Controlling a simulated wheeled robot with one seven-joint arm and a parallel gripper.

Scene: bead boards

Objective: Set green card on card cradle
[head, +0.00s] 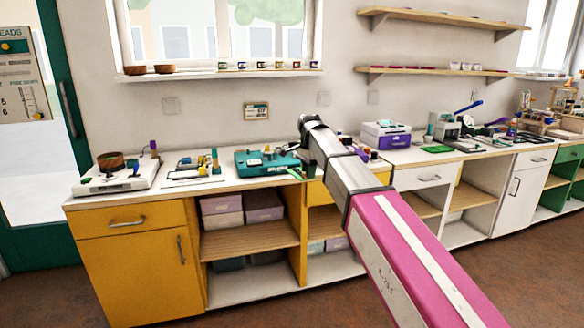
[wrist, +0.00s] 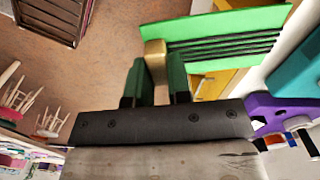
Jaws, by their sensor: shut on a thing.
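My gripper (wrist: 155,82) shows in the wrist view with its two dark green fingers closed on a tan tab (wrist: 156,55). The tab meets the edge of a bright green card (wrist: 215,24) with several dark lines across it, held beyond the fingertips. The card looks clear of the surfaces below, though its far edge runs near the picture's top. In the head view my gripper is mostly hidden behind my arm, above the yellow counter. I cannot tell for sure which item is the card cradle; a teal unit (head: 262,163) stands on the counter just left of my arm.
A white device with a brown bowl (head: 110,160) and a white board with small parts (head: 194,172) stand left on the counter (head: 165,197). A purple-and-white machine (head: 386,135) and a flat green sheet (head: 437,149) lie to the right. A purple part (wrist: 285,108) is close to my gripper.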

